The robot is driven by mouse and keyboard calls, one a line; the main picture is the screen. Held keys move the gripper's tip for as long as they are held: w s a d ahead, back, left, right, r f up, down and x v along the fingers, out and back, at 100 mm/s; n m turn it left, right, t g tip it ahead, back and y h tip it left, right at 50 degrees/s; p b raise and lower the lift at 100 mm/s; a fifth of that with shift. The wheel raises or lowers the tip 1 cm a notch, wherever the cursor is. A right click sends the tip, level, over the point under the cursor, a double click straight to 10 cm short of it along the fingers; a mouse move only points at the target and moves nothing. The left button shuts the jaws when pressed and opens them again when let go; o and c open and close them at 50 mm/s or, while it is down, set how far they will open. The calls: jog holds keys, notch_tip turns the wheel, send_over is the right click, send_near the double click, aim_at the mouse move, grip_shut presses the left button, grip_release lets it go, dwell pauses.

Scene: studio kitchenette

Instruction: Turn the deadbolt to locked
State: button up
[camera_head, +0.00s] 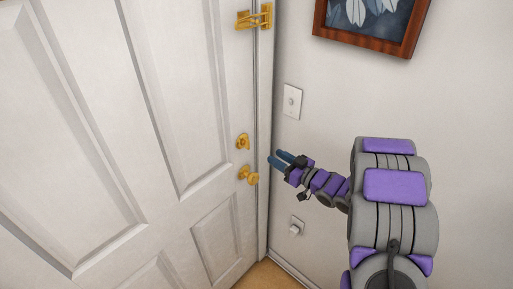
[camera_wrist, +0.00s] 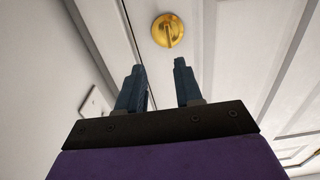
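The deadbolt (camera_head: 242,141) is a round gold fitting with a thumb-turn on the white door (camera_head: 205,110), near its right edge. In the wrist view the deadbolt (camera_wrist: 168,30) shows just beyond my fingertips, its narrow turn-piece pointing roughly down toward my gripper. My gripper (camera_head: 279,158) is to the right of the deadbolt in the head view. In the wrist view my gripper (camera_wrist: 160,68) has its two blue fingers apart with nothing between them, and it is not touching the deadbolt.
A gold door knob (camera_head: 248,175) sits just below the deadbolt. A gold swing latch (camera_head: 254,18) is at the top of the door edge. A light switch (camera_head: 292,101), an outlet (camera_head: 296,227) and a framed picture (camera_head: 372,22) are on the right wall.

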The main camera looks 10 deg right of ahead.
aim_at(249, 145)
jog(key=x, duration=0.3)
jog(key=a+b+x, duration=0.1)
jog(key=x, duration=0.2)
jog(key=s+x, duration=0.1)
jog(key=x, duration=0.2)
jog(key=shift+w+a+r, duration=0.2)
jog(key=shift+a, duration=0.35)
jog(key=shift+w+d+f, duration=0.45)
jog(key=shift+w+d, duration=0.05)
jog(key=shift+w, duration=0.3)
jog(key=shift+s+a+r, duration=0.1)
jog(key=shift+a, duration=0.35)
jog(key=shift+s+a+r, duration=0.1)
jog(key=shift+a, duration=0.35)
jog(key=shift+c, duration=0.2)
jog(key=shift+a, duration=0.2)
jog(key=shift+c, duration=0.7)
jog(key=shift+w+d+f, duration=0.1)
jog(key=shift+d, duration=0.15)
jog(key=c, duration=0.3)
jog(key=shift+d, duration=0.4)
grip_shut()
jog(key=shift+a, duration=0.15)
